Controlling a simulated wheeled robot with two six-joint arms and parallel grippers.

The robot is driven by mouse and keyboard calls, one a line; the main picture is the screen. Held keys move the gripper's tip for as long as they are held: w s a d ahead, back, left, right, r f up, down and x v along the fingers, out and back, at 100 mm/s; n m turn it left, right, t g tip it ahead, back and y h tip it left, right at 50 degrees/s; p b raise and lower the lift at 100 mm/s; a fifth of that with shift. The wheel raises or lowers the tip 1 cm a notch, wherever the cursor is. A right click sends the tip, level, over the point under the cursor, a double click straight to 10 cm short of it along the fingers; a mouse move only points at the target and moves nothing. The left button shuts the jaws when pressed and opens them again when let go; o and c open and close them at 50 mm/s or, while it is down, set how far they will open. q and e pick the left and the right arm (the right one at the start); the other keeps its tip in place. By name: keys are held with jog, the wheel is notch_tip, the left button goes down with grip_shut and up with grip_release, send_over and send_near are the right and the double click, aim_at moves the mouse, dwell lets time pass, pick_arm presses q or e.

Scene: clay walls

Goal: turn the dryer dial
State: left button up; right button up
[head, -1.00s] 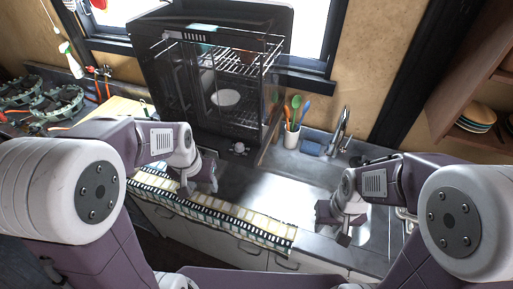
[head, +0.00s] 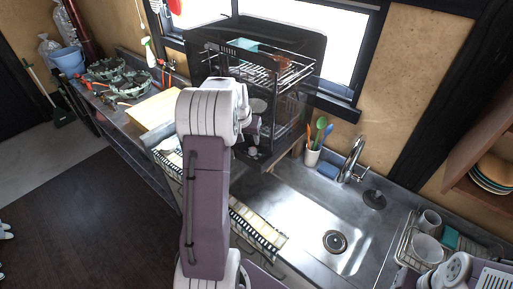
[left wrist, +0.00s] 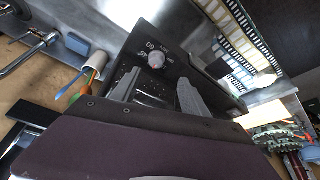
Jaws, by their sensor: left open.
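The dryer (head: 300,112) is a black cabinet with wire racks, standing on the counter below the window. Its round white dial (left wrist: 156,60) sits on a black front panel with white lettering in the left wrist view. In the head view the dial (head: 252,151) shows small, low on the dryer's front. My left gripper (left wrist: 158,92) is open and empty, its two grey fingers pointing toward the panel, with the dial ahead between them and apart from them. In the head view my left gripper (head: 250,132) is partly hidden by my arm, close to the dial. My right gripper is not in view.
A cup of colourful utensils (head: 312,156) and a blue sponge (head: 328,170) stand right of the dryer. The sink (head: 330,215) and a dish rack (head: 408,245) lie further right. A film-strip patterned cloth (head: 258,228) lies along the counter's front edge.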

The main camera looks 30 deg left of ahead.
aim_at(252, 149)
pick_arm(q)
jog(key=f, duration=0.1)
jog(key=w+f+p, duration=0.1)
jog(key=d+f, duration=0.1)
jog(key=f, duration=0.1)
jog(key=shift+w+p, duration=0.3)
jog(key=shift+w, duration=0.1)
jog(key=x, duration=0.2)
jog(key=a+p+x, duration=0.1)
jog(key=x, duration=0.1)
jog(key=shift+w+a+f, duration=0.1)
jog(key=shift+f, duration=0.15)
jog(key=shift+d, duration=0.25)
jog(key=shift+d+r, duration=0.1)
jog(key=shift+d, duration=0.05)
jog(key=shift+c, duration=0.8)
jog(key=c, duration=0.6)
grip_shut()
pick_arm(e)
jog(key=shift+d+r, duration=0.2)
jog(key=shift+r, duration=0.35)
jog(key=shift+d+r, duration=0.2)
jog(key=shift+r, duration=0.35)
